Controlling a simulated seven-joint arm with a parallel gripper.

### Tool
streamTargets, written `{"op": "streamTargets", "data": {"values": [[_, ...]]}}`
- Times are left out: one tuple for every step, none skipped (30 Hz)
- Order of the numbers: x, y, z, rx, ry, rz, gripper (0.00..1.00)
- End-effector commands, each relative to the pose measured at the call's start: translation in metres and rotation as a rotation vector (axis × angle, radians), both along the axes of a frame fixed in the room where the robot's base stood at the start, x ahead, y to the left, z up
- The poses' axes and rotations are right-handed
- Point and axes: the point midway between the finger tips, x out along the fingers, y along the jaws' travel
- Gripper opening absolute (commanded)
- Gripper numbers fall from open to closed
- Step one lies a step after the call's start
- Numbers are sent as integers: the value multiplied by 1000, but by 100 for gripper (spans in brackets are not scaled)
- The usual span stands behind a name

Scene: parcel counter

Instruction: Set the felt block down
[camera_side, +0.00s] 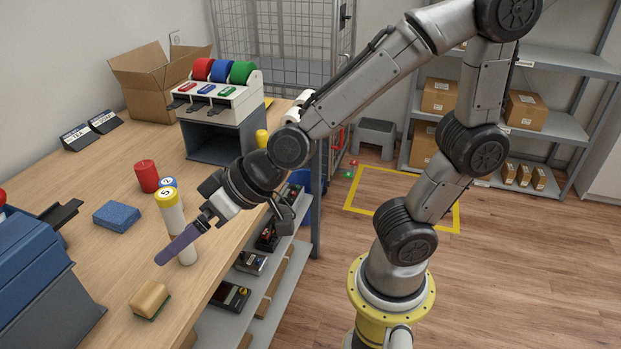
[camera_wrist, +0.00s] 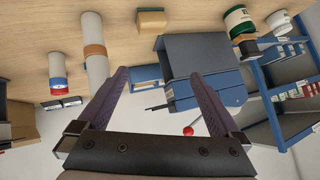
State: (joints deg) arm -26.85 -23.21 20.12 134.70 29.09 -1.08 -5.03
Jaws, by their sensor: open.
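The felt block (camera_side: 150,299), tan with a dark green underside, lies on the wooden counter near its front edge in the side view. It also shows at the top of the wrist view (camera_wrist: 152,20), apart from the fingers. My gripper (camera_side: 163,256) has purple fingers and is tilted down over the counter, just behind the block. In the side view one finger hides the other. In the wrist view the fingers of my gripper (camera_wrist: 160,75) stand wide apart with nothing held between them.
A white, yellow-topped cylinder (camera_side: 171,212) stands right beside my fingers, with a blue-topped one (camera_side: 168,182) and a red cylinder (camera_side: 147,176) behind. A blue block (camera_side: 117,215) lies to the left. A large blue case (camera_side: 35,285) stands left of the felt block.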

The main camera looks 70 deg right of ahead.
Motion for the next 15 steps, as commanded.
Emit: {"op": "streamTargets", "data": {"values": [[-10,-18,13,-14,12,1,100],[-18,-28,17,-30,28,8,100],[-30,-42,22,-56,51,11,100],[-39,-53,25,-79,69,10,100],[-49,-64,27,-103,88,5,100],[-62,-79,30,-136,114,-3,100],[-73,-90,31,-161,134,-12,100],[-83,-100,32,-186,153,-24,100],[-96,-112,33,-217,178,-41,100],[-105,-121,32,-239,197,-55,100],[-113,-128,33,-258,214,-67,100],[-123,-137,32,-280,236,-84,100],[-130,-142,33,-294,249,-96,100],[-135,-146,32,-306,261,-105,100],[-141,-151,32,-318,273,-115,100]]}}
